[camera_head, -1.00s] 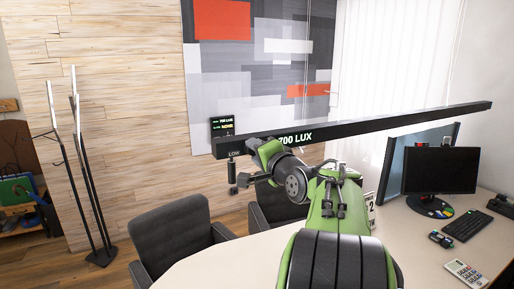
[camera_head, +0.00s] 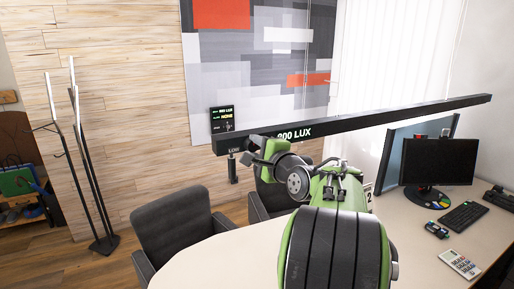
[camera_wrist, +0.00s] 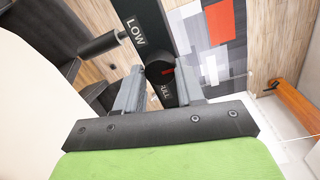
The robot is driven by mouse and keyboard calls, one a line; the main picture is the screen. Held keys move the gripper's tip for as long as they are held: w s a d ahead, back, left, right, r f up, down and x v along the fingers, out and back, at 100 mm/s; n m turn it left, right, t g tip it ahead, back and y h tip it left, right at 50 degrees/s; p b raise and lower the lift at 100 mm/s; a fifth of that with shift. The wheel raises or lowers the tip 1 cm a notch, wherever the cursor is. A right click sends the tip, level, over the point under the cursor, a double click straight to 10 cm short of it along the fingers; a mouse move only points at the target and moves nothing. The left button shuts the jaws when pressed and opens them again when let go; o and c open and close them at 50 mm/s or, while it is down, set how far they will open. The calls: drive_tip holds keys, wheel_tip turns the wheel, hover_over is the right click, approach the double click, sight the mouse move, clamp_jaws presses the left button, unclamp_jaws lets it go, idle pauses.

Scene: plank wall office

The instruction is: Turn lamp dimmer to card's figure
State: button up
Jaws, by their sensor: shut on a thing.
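The black lamp bar (camera_head: 400,115) runs above the table, its lit readout (camera_head: 292,134) seeming to show 800 LUX. In the wrist view, the round black dimmer knob (camera_wrist: 158,72) with a red mark sits between the LOW and FULL labels on the bar. My gripper (camera_wrist: 168,80) is shut on the knob, one finger on each side. In the head view my gripper (camera_head: 262,150) is at the bar's left end, its fingertips partly hidden. A white card (camera_head: 368,193) shows a sliver behind my arm; its figure is mostly hidden.
A small black panel (camera_head: 222,118) with green and yellow text is behind the bar's left end. The table (camera_head: 205,265) holds a monitor (camera_head: 437,162), a keyboard (camera_head: 463,216) and a calculator (camera_head: 460,264). Chairs (camera_head: 175,228) and a coat stand (camera_head: 90,170) are left.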

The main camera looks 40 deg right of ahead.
drive_tip(key=shift+f, duration=0.1)
drive_tip(key=o, duration=1.1)
drive_tip(key=shift+c, duration=0.2)
drive_tip(key=b+v, duration=0.4)
drive_tip(key=v, duration=1.1)
drive_tip(key=shift+s, duration=0.4)
